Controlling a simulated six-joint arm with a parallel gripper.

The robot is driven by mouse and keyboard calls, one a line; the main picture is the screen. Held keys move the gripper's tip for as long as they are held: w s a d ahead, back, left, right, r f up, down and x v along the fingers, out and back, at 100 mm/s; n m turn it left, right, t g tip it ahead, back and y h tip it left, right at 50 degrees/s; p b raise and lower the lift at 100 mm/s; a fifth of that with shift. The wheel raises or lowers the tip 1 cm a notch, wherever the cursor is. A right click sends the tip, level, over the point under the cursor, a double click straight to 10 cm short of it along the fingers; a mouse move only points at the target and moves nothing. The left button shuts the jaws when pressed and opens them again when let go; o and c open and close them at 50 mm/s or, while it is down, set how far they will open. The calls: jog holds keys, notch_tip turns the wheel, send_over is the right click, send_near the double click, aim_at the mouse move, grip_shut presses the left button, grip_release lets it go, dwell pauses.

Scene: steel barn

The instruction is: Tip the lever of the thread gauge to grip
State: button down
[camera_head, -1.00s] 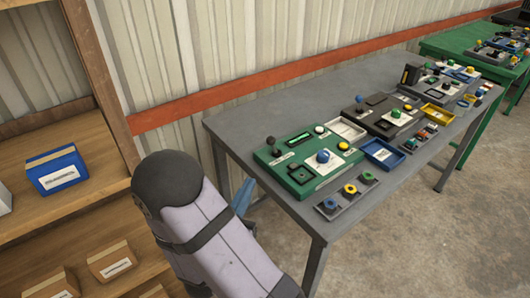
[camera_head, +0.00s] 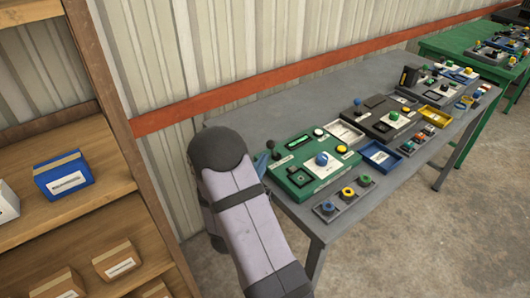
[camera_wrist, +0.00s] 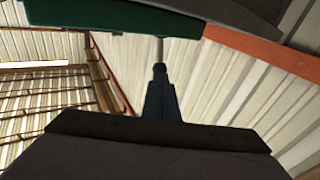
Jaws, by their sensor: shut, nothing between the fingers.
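A green panel unit (camera_head: 300,192) lies at the near left end of the grey table, with a small screen, a blue knob and buttons. A black ball-topped lever (camera_head: 270,145) stands near its left back corner, looking roughly upright; its lettering is too small to read. My gripper (camera_head: 261,162) shows as a blue sliver beside the lever, partly behind my arm. In the wrist view my gripper (camera_wrist: 160,88) is shut and empty, its tips in line with the lever's thin stem (camera_wrist: 160,50) below the green panel edge (camera_wrist: 130,17). I cannot tell whether they touch.
A strip with three coloured knobs (camera_head: 345,196) lies in front of the green unit. A white tray (camera_head: 345,132), a blue tray (camera_head: 381,155) and a dark panel unit (camera_head: 380,122) stand to its right. A wooden shelf (camera_head: 60,215) with boxes stands at left.

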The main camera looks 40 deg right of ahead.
aim_at(271, 145)
jog(key=shift+p+x, duration=0.35)
jog(key=shift+x, duration=1.15)
jog(key=d+r+y+p, duration=0.1)
jog(key=p, duration=0.1)
jog(key=shift+r+m+g+p, duration=0.25)
jog(key=shift+m+g+p, duration=0.05)
jog(key=shift+m, duration=0.1)
jog(key=d+r+m+g+y+p, duration=0.1)
jog(key=p, duration=0.2)
jog(key=shift+s+d+r+y, duration=0.1)
jog(key=shift+d+y, duration=0.1)
jog(key=shift+y, duration=0.1)
jog(key=shift+d+r+m+g+y+p, duration=0.25)
jog(key=shift+d+m+y+p, duration=0.35)
jog(key=shift+d+y+p, duration=0.35)
jog(key=shift+d+f+g+y, duration=0.15)
jog(key=shift+d+g+y, duration=0.1)
jog(key=shift+d+y, duration=0.15)
jog(key=shift+d, duration=0.3)
jog(key=shift+d+p, duration=0.1)
jog(key=shift+p, duration=0.25)
